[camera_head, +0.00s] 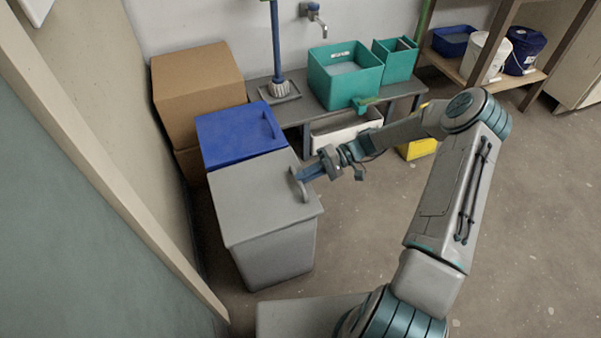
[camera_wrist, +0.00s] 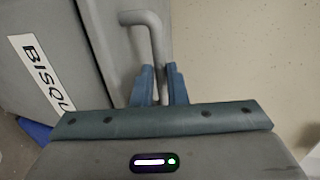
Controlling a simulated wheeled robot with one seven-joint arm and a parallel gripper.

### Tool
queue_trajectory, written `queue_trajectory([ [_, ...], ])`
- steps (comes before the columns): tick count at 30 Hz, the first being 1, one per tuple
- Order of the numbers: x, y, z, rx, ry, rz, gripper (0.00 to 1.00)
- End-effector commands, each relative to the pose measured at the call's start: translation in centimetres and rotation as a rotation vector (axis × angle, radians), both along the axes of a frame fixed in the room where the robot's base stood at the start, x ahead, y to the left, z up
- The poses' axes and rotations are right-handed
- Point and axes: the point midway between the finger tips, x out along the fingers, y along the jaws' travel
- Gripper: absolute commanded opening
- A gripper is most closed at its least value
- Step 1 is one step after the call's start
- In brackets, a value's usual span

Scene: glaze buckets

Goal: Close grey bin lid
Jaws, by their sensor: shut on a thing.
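The grey bin (camera_head: 275,255) stands on the floor in the head view, with its grey lid (camera_head: 258,198) lying flat over its top. A grey bar handle (camera_head: 301,185) sits at the lid's right edge. My gripper (camera_head: 298,175) reaches in from the right and is shut on this handle. In the wrist view the two blue fingers (camera_wrist: 160,84) are on either side of the handle's bar (camera_wrist: 153,35). A white label reading "BISQU" (camera_wrist: 42,72) shows on a grey face there; the rest of the word is hidden.
A blue-lidded bin (camera_head: 230,135) stands right behind the grey one, with cardboard boxes (camera_head: 195,80) beyond. A low bench (camera_head: 295,112) carries teal tubs (camera_head: 345,85). A wall and beige edge (camera_head: 120,190) run close on the left. Floor to the right (camera_head: 540,200) is open.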

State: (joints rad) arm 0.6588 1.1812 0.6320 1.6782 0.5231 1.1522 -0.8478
Motion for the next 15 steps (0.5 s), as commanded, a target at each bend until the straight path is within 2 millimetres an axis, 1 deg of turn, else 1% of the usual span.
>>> queue_trajectory([
  [1,0.1,-0.1,-0.8,0.000,-0.002,0.000,0.00],
  [4,0.1,-0.2,-1.5,0.000,-0.002,0.000,0.00],
  [15,0.1,-0.5,-2.5,-0.008,0.000,-0.001,0.00],
])
